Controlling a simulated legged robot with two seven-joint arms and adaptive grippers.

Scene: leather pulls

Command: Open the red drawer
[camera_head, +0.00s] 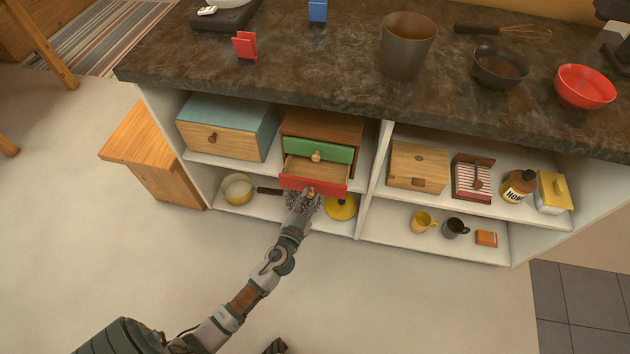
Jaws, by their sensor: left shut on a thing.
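The red drawer (313,184) is the lower drawer of a small wooden drawer box (321,126) on the upper shelf under the counter. It stands pulled out, and its bare wooden inside shows behind the red front. Above it, the green drawer (318,150) with its round wooden knob is shut. My left gripper (305,196) is at the front of the red drawer, shut on its knob, which the fingers mostly hide.
A blue-topped wooden box (222,128) stands to the left on the same shelf. Below are a yellow pot (238,189) and a yellow lid (341,208), close to my gripper. A white divider (375,170) stands to the right. The floor in front is clear.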

